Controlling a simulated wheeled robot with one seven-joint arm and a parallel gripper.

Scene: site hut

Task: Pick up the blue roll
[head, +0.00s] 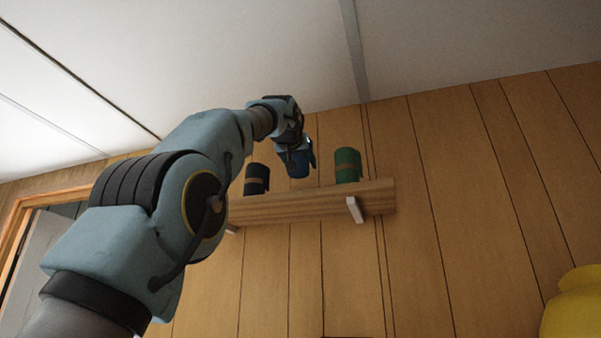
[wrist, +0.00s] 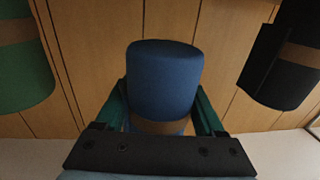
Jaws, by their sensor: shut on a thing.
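The blue roll (wrist: 165,78) stands between the two fingers of my gripper (wrist: 164,112) in the wrist view, with a brown band showing low on it. My gripper is shut on it, one finger against each side. In the head view the blue roll (head: 299,165) is at my gripper (head: 297,152), above the wooden shelf (head: 310,203). Part of the roll is hidden by the gripper there.
A black roll (head: 257,179) stands on the shelf to the left and a green roll (head: 348,165) to the right, each with a brown band. The plank wall is close behind. A yellow object (head: 575,305) is at the lower right. The ceiling is above.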

